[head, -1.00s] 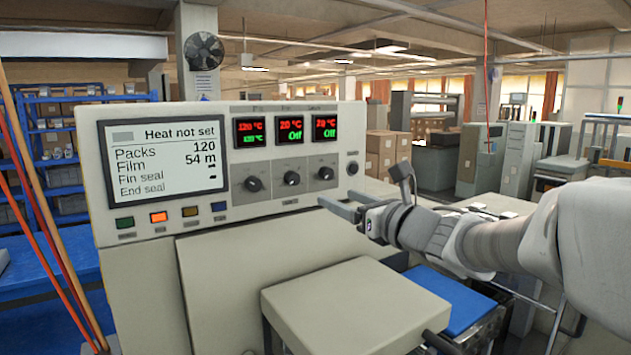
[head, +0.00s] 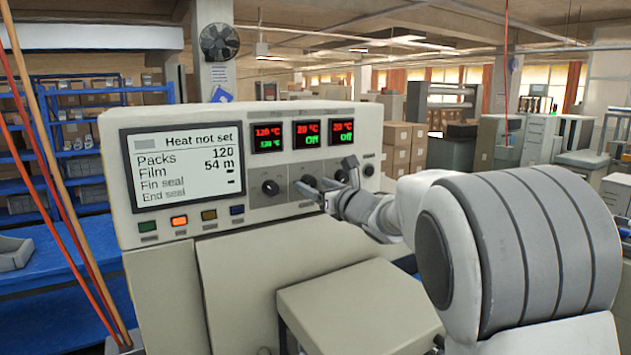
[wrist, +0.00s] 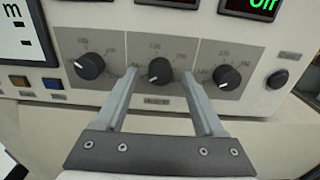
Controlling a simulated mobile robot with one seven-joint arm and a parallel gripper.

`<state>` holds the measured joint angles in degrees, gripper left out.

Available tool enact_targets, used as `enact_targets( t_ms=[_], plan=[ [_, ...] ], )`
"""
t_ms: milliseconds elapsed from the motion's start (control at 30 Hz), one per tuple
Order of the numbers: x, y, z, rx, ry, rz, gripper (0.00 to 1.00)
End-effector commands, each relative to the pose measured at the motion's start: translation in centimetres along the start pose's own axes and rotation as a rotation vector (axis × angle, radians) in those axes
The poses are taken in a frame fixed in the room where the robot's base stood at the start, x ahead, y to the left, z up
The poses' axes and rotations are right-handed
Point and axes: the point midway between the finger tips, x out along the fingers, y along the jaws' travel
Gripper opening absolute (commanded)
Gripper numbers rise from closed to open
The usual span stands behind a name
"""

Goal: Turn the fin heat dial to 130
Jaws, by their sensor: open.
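The middle black dial (wrist: 159,70) on the panel sits between the fingertips of my gripper (wrist: 158,73) in the wrist view. My gripper is open, with a finger on each side of the dial; I cannot tell whether they touch it. The dial's white mark points to the lower left. In the head view my gripper hides part of this dial. The middle display (head: 307,133) above it reads 20 °C in red and Off in green. The screen (head: 184,165) reads Heat not set, with Fin seal and End seal lines.
A left dial (wrist: 89,66) and a right dial (wrist: 227,77) flank the middle one closely. A dark round button (wrist: 276,79) is at the far right. Coloured buttons (head: 180,221) line up under the screen. A beige box-like cover (head: 350,300) stands below my arm.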

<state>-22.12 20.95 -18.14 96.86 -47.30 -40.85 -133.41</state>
Motion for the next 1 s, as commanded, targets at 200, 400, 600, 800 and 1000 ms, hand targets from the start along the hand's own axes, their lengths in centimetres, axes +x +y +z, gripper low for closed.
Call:
enact_targets(
  t_ms=[200, 400, 600, 800, 1000],
  plan=[
    [0.91, 0.03, -0.01, 0.0, 0.0, 0.001, 0.71],
    [0.91, 0.02, -0.04, 0.001, 0.0, 0.0, 0.71],
    [0.89, 0.01, -0.04, 0.001, 0.0, 0.0, 0.4],
    [0.88, 0.0, -0.04, 0.001, 0.0, 0.0, 0.04],
    [0.88, 0.0, -0.05, 0.002, 0.0, 0.0, 0.0]
  ],
)
